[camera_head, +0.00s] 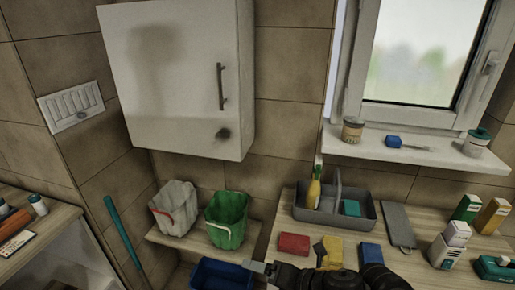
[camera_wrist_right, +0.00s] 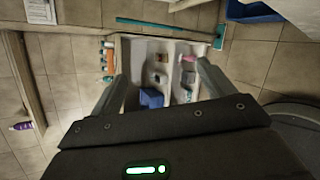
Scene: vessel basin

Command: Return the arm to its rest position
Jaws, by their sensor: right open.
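My right gripper (camera_head: 285,262) is at the bottom of the head view, in front of the worktop's near edge. Its two fingers are spread apart and nothing is between them. In the right wrist view the open fingers (camera_wrist_right: 160,85) frame a white open unit (camera_wrist_right: 130,62) well beyond them, with several small items and a blue box (camera_wrist_right: 151,98) inside. My dark right arm comes in from the bottom right of the head view. My left gripper is in neither view.
The worktop holds a grey caddy (camera_head: 360,217), red (camera_head: 293,244), yellow (camera_head: 330,254) and blue (camera_head: 371,253) sponges, and several bottles at right. White (camera_head: 174,207) and green (camera_head: 226,219) buckets stand on a shelf. A blue basin (camera_head: 220,275) is below. A white cabinet (camera_head: 170,75) hangs above.

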